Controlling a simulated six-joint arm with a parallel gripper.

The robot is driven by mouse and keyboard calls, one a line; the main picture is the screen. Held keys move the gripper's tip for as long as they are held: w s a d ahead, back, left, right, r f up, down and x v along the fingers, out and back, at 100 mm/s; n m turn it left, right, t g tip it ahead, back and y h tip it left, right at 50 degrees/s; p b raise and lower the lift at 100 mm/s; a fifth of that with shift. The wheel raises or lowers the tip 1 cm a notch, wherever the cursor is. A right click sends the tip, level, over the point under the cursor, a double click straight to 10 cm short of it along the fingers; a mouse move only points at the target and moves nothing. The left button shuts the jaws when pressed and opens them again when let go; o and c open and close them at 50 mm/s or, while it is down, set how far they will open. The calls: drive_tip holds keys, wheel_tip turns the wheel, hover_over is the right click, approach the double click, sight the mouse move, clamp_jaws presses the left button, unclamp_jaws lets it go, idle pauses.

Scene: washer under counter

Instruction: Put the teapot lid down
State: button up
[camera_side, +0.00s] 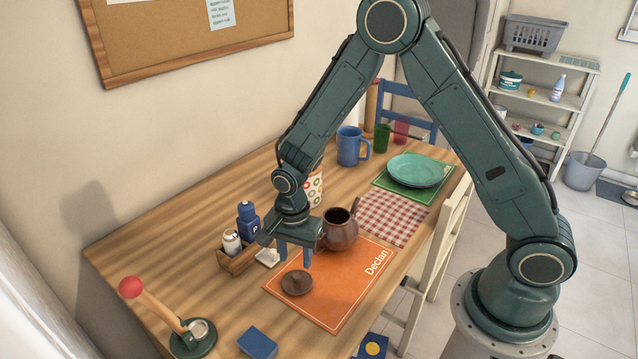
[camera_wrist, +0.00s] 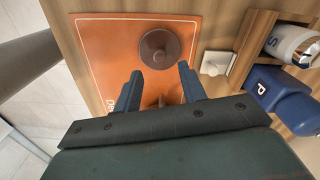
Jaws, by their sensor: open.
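The brown teapot lid (camera_side: 297,283) lies on the orange placemat (camera_side: 340,310) marked "Declan". It also shows in the wrist view (camera_wrist: 160,48), knob up, beyond my fingertips. My gripper (camera_side: 295,258) is open and empty, fingers pointing down, a little above the lid and toward the teapot side. In the wrist view the blue fingers (camera_wrist: 160,80) are spread apart with nothing between them at the tips. The brown teapot (camera_side: 340,232) stands without its lid on the back of the placemat, its opening showing. In the wrist view it is mostly hidden behind my gripper.
A wooden caddy (camera_side: 238,262) with a blue bottle (camera_side: 248,220) and a shaker (camera_side: 232,242) stands left of my gripper. A red-knobbed lever (camera_side: 155,305) and a blue box (camera_side: 257,344) are at the front. A blue mug (camera_side: 349,146) stands behind.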

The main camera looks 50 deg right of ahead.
wheel_tip(320, 180, up, 7)
idle(0.4)
idle(0.4)
wheel_tip(320, 180, up, 15)
drive_tip(key=n+t, duration=0.3)
drive_tip(key=n, duration=0.4)
hover_over(298, 274)
drive_tip(key=s+d, duration=0.4)
drive_tip(key=s, duration=0.4)
drive_tip(key=s+d+r+n+t, duration=0.1)
drive_tip(key=s+r+n, duration=0.2)
drive_tip(key=s, duration=0.4)
drive_tip(key=s+d+r+n+t, duration=0.1)
drive_tip(key=s+r+n, duration=0.2)
drive_tip(key=s+n, duration=0.2)
drive_tip(key=shift+s+d+r+t, duration=0.3)
drive_tip(key=shift+s, duration=0.7)
